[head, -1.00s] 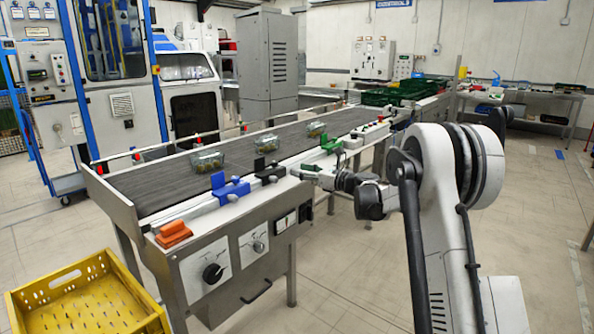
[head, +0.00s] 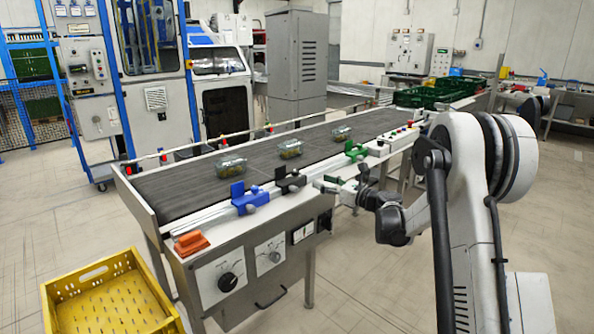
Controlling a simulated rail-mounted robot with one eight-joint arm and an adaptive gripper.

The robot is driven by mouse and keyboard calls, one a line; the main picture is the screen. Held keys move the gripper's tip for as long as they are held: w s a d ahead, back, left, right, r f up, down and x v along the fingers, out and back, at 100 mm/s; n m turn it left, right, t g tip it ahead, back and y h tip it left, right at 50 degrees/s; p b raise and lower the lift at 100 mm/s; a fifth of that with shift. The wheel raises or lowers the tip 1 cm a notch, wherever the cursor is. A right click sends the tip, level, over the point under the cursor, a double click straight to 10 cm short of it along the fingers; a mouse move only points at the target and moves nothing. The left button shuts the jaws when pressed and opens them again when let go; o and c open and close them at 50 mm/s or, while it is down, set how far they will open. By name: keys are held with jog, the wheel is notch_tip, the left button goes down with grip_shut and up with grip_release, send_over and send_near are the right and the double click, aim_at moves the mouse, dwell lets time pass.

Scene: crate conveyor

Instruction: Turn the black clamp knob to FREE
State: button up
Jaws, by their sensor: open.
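The black clamp (head: 290,183) sits on the pale rail along the conveyor's near edge. It stands between the blue clamp (head: 249,198) on its left and the green clamp (head: 356,151) on its right. The black clamp's knob and any FREE marking are too small to make out. My gripper (head: 323,185) is open and small in the head view. It is a little to the right of the black clamp, at the conveyor's near side, and looks apart from it. Nothing shows between its fingers.
An orange block (head: 191,244) lies at the near corner. A panel below carries a black dial (head: 228,282). A yellow crate (head: 108,278) is at lower left.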

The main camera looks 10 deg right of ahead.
aim_at(298, 172)
jog(key=b+x, duration=0.1)
jog(key=x, duration=1.1)
jog(key=shift+w+a, duration=0.1)
jog(key=shift+a, duration=0.05)
grip_shut()
